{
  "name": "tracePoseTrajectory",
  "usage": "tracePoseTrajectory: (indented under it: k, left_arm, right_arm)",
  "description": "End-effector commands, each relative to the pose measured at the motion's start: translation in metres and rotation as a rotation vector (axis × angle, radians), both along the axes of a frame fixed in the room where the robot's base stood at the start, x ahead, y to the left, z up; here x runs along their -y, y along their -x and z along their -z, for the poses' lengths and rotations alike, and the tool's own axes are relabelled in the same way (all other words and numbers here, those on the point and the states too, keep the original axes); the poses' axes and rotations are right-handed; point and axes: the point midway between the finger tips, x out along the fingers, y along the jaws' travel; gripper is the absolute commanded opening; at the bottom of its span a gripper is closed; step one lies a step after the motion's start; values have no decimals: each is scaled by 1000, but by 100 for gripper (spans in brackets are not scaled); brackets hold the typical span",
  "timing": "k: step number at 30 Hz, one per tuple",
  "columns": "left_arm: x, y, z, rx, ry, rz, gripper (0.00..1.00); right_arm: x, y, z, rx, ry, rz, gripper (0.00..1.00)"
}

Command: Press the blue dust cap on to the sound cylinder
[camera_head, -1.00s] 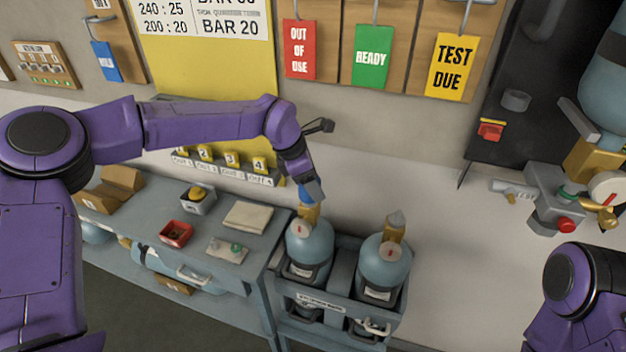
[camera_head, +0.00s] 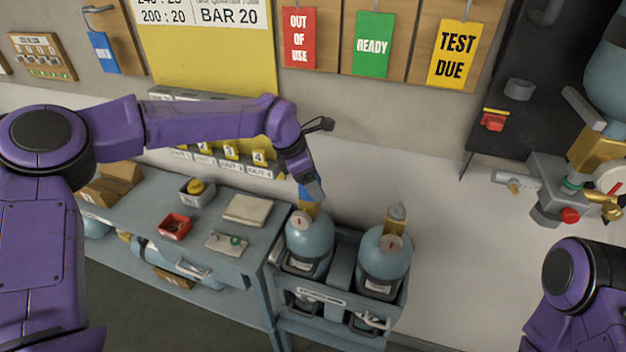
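Two pale blue cylinders with dark lower parts stand upright in a grey rack, a left cylinder (camera_head: 309,238) and a right cylinder (camera_head: 384,256). Each has a brass valve and a small dial with a red mark. I cannot tell from here which one is sound. My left gripper (camera_head: 310,190) points down over the left cylinder's valve (camera_head: 309,209). Blue shows at its fingertips, apparently the blue dust cap (camera_head: 304,191), held at the valve top; whether it touches is too small to tell. My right gripper is out of view; only its purple arm shows at bottom right.
A grey bench (camera_head: 150,205) left of the rack (camera_head: 345,301) holds a red tray (camera_head: 175,225), a grey bin (camera_head: 197,192) and a folded cloth (camera_head: 247,210). Tags hang on the wall behind. Valve equipment (camera_head: 560,190) is at right.

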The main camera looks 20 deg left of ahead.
Motion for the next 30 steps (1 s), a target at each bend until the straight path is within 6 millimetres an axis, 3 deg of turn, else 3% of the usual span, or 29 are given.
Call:
tracePoseTrajectory:
  k: [11, 24, 30]
  left_arm:
    - [-1, 0, -3, 1, 0, 0, 88]
    - [-33, 17, -85, 2, 1, -2, 88]
    - [-37, 20, -97, 0, 0, 0, 88]
  right_arm:
    - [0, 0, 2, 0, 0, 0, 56]
    - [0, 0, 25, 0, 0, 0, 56]
    - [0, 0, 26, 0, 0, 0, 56]
